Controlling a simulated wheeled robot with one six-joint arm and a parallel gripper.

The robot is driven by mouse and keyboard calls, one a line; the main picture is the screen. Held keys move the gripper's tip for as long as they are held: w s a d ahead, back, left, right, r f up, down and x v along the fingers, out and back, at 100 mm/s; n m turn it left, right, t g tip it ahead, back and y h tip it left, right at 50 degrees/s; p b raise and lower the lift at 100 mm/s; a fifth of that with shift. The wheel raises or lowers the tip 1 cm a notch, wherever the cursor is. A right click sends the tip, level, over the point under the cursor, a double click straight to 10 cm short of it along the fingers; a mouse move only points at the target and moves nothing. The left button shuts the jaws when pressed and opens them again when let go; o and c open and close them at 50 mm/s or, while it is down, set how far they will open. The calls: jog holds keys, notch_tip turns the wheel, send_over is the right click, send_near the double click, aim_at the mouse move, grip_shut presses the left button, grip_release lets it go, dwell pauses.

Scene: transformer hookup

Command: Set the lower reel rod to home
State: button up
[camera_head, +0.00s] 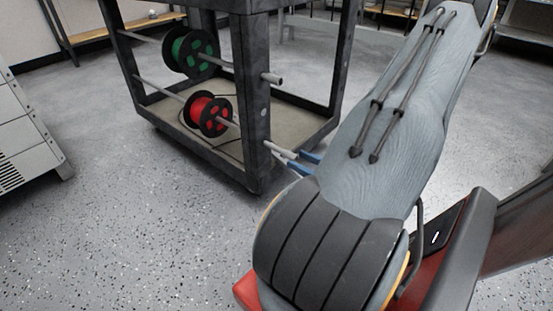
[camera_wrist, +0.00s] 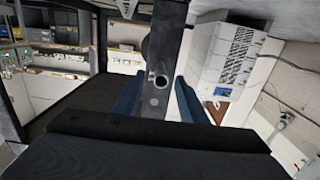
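The lower reel rod (camera_head: 273,147) runs through the red reel (camera_head: 208,114) low on a dark cart frame. Its near end sticks out past the cart's corner post (camera_head: 251,120). My gripper (camera_head: 304,161) is at that end, its blue fingers apart. In the wrist view my gripper (camera_wrist: 158,98) also shows a wide gap between its fingers, with the dark post (camera_wrist: 172,15) seen between them. A round rod end (camera_wrist: 161,80) faces the camera there. I cannot tell whether a finger touches the rod.
An upper rod (camera_head: 272,78) carries a green reel (camera_head: 190,52) above the red one. The cart has a lower shelf (camera_head: 172,112) with a dark cable on it. A grey cabinet (camera_head: 28,135) stands at the left. The speckled floor in front of the cart is clear.

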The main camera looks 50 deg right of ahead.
aim_at(283, 152)
jog(key=shift+w+f, duration=0.1)
jog(key=shift+f, duration=0.05)
jog(key=w+b, duration=0.1)
jog(key=w, duration=0.1)
jog(key=w+b, duration=0.1)
jog(key=w, duration=0.1)
jog(key=w+a+b, duration=0.1)
jog(key=w, duration=0.1)
jog(key=shift+w+b, duration=0.5)
jog(key=shift+w, duration=0.2)
jog(key=shift+d, duration=0.1)
jog(key=shift+c, duration=0.2)
grip_shut()
